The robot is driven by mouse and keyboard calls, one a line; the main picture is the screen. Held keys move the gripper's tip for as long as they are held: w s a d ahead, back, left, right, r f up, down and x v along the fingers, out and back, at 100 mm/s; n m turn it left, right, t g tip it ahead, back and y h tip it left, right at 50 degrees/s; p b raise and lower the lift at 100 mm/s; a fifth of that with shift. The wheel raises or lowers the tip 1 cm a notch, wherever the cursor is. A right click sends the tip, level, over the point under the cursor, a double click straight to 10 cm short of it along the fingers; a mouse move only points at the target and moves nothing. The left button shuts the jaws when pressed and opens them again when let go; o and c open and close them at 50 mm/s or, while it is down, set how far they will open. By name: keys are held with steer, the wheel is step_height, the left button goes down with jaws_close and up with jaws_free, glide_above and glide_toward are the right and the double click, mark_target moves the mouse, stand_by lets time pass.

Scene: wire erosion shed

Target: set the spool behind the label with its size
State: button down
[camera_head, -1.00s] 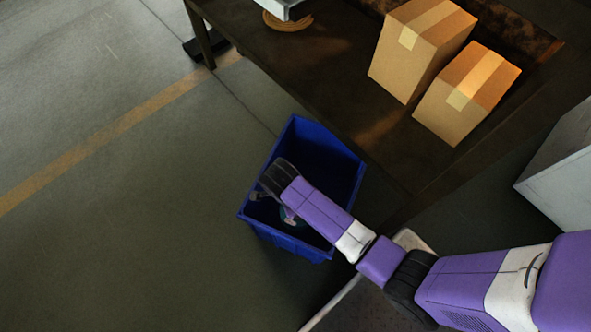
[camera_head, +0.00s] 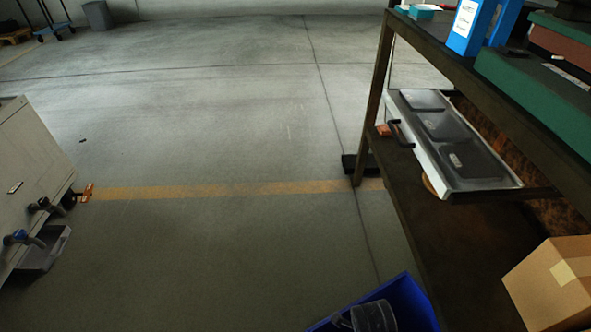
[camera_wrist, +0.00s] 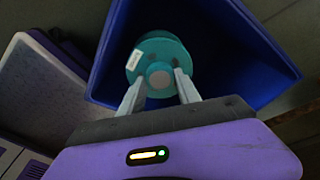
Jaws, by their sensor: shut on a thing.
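In the wrist view, a teal spool (camera_wrist: 162,52) with a small white label on its flange sits between the two fingers of my gripper (camera_wrist: 158,84). My gripper is shut on the spool, over the inside of a blue bin (camera_wrist: 245,30). In the head view, the blue bin (camera_head: 408,300) is cut off by the bottom edge, and a dark part of my arm is in front of it. My fingers and the spool are out of the head view. I cannot make out any size label on the shelving.
A dark shelving unit (camera_head: 403,190) stands at the right, with a metal tray of dark plates (camera_head: 455,140) and a cardboard box (camera_head: 555,285) on it. Blue binders (camera_head: 470,25) stand higher up. A grey machine (camera_head: 30,175) is at the left. The floor between is open.

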step_height(320, 180, up, 7)
steer(key=p, duration=0.5)
steer(key=shift+r, duration=0.2)
steer(key=shift+r+p, duration=0.15)
steer(key=shift+p, duration=0.15)
steer(key=shift+n, duration=0.6)
steer(key=n, duration=0.3)
steer(key=shift+s+t, duration=0.2)
steer(key=shift+t, duration=0.1)
steer(key=n, duration=0.2)
steer(key=shift+w+n+b, duration=0.25)
steer(key=shift+n+b, duration=0.05)
steer(key=shift+n, duration=0.1)
steer(key=shift+w+a+r+n+t, duration=0.15)
steer(key=shift+w+n+t, duration=0.3)
steer(key=shift+n, duration=0.65)
steer(key=w+r+n+y+b, duration=0.2)
steer(key=w+r+n+b, duration=0.1)
steer(key=w+n+b, duration=1.2)
steer(key=s+r+m+p, duration=0.1)
steer(key=s+r+p, duration=0.2)
steer(key=r+p, duration=0.8)
steer(key=s+r+m+p, duration=0.1)
steer(key=s+r+p, duration=0.3)
steer(key=r+p, duration=0.6)
steer(key=t+p, duration=0.1)
steer(key=p, duration=0.5)
steer(key=shift+d+r, duration=0.35)
steer(key=shift+r, duration=0.05)
